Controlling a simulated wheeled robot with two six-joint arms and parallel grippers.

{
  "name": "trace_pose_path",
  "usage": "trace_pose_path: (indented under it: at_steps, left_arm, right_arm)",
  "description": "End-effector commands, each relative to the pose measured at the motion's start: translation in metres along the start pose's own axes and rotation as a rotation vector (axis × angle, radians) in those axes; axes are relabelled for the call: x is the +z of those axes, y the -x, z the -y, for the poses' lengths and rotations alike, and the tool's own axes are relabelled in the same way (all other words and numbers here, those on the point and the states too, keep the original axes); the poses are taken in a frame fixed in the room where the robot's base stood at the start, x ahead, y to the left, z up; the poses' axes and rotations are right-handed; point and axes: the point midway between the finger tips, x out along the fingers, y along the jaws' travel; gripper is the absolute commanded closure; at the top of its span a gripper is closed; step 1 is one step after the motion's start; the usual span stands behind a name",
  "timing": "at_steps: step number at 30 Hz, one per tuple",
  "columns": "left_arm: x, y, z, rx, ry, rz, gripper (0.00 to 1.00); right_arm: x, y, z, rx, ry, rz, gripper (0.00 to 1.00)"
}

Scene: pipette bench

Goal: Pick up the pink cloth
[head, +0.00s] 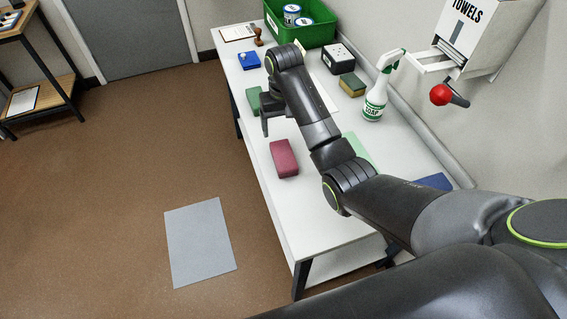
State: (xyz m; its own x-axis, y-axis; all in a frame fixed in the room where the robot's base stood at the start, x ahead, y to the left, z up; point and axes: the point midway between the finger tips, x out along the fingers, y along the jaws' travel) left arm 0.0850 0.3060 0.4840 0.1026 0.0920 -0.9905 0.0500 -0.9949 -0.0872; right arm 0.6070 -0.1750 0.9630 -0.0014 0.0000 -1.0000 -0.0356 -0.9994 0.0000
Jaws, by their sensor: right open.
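The pink cloth (284,158) is a folded, dark pink block lying flat on the white bench (310,215), near its front edge. My right arm reaches over the bench from the right. Its gripper (268,120) is open and points down, just beyond the pink cloth and apart from it. The gripper is partly hidden by its own wrist. My left gripper is out of view.
A green folded block (253,98) lies close to the right gripper. A towel dispenser (470,38) hangs on the wall.

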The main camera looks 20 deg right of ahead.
Motion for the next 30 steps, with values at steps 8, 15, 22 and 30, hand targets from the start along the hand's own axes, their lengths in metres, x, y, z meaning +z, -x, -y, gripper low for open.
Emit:
trace_pose_path:
  at_steps: [8,15,22,30]
  left_arm:
    - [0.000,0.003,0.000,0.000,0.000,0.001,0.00]
    - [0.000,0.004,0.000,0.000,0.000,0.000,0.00]
    - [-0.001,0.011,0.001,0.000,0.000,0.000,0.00]
    - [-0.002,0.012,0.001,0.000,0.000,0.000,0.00]
  right_arm:
    - [0.001,-0.054,0.000,0.000,0.000,0.004,0.20]
    - [0.000,-0.077,0.000,0.000,0.000,-0.001,0.20]
    - [0.002,-0.100,0.001,0.001,0.000,0.004,0.20]
    - [0.001,-0.128,0.001,0.000,0.001,0.000,0.20]
